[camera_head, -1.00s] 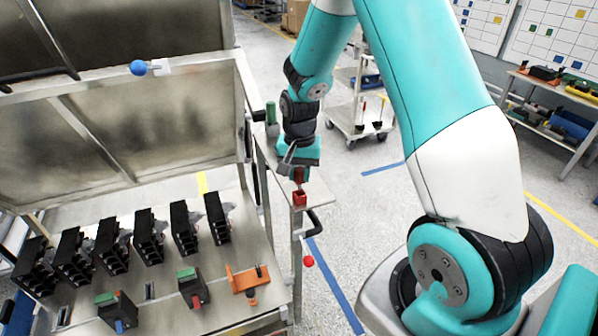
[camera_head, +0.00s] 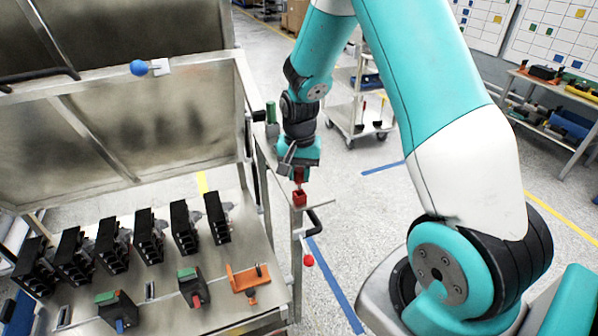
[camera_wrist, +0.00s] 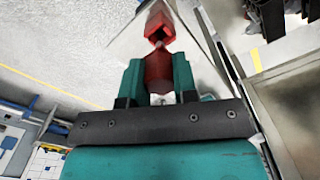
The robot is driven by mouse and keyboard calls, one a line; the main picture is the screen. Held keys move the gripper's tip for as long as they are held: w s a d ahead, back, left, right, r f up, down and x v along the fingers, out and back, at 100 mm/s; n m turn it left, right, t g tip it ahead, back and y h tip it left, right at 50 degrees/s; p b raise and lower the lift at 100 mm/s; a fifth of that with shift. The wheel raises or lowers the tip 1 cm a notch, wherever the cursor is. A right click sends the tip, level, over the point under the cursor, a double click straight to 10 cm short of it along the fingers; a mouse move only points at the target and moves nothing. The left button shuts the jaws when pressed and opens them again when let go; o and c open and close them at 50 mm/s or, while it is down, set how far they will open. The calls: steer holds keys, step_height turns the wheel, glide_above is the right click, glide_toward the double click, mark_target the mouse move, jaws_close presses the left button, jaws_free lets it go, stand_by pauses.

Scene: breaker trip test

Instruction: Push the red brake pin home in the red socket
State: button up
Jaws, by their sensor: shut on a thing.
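The red socket (camera_head: 299,199) sits on a small plate at the right side of the bench. In the wrist view the red socket (camera_wrist: 158,22) shows a dark opening, just beyond my fingertips. My gripper (camera_head: 299,172) points down right above the socket. In the wrist view its teal fingers are shut on the red brake pin (camera_wrist: 158,72). The pin's far end is at or very near the socket's opening. I cannot tell whether the tip is inside.
Several black breakers (camera_head: 149,238) stand in a row on the bench. An orange bracket (camera_head: 243,278) and green-topped blocks (camera_head: 193,288) lie nearer. A lever with a red ball (camera_head: 308,260) hangs below the socket plate. A blue knob (camera_head: 138,68) is on the raised cover.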

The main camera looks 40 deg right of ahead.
mark_target(300, 184)
steer(key=shift+f+b, duration=1.4)
steer(key=shift+f, duration=0.65)
steer(key=o, duration=1)
steer(key=shift+r, duration=0.1)
step_height(300, 184, up, 17)
steer(key=b, duration=0.2)
steer(key=shift+r, duration=0.2)
steer(key=s+a+r+n+y, duration=0.1)
steer(key=s+a+n+y, duration=0.3)
steer(key=s+a+n, duration=1.2)
steer(key=s+a, duration=0.6)
steer(key=shift+a+r, duration=0.3)
